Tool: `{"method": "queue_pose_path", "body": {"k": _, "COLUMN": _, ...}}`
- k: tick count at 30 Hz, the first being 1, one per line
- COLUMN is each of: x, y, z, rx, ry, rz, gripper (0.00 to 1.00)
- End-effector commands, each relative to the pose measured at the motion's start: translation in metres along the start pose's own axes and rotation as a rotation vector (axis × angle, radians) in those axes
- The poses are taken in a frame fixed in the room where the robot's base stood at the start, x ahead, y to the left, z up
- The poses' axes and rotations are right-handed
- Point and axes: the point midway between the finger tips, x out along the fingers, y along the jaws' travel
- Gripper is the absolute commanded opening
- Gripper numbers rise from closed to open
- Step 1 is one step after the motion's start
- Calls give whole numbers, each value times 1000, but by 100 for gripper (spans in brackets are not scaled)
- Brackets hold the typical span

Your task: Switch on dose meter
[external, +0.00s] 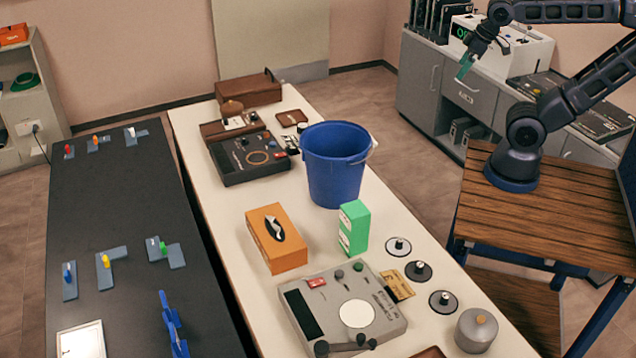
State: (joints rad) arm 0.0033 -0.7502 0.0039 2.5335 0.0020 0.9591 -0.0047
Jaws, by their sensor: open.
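A white box-shaped instrument (520,48) with a lit green display stands on the grey cabinet at the back right. My arm partly covers it, and the display text is only partly readable. A grey device (315,318) with a pale disc, knobs and a red-labelled part sits at the front of the white table. A dark device (240,172) with a ring on top sits farther back. No readable label tells me which is the dose meter. My gripper (466,68) is open, pointing down in front of the cabinet, apart from all devices. A teal-green piece shows at its end.
A blue bucket (336,170), an orange tissue box (275,240) and a green box (354,228) stand mid-table. Several round discs and a grey canister (476,329) lie at the right. A dark table (120,210) holds small coloured parts. Floor shows between table and cabinet.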

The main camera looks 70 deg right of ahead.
Motion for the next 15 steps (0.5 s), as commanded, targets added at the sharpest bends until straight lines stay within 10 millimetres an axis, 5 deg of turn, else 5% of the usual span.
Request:
{"method": "queue_pose_path", "body": {"k": 8, "x": 0, "y": 0, "z": 2, "rx": 4, "ry": 1, "rz": 0, "gripper": 100}}
{"method": "queue_pose_path", "body": {"k": 15, "x": 0, "y": -1, "z": -9, "rx": -39, "ry": -5, "rz": 4, "gripper": 53}}
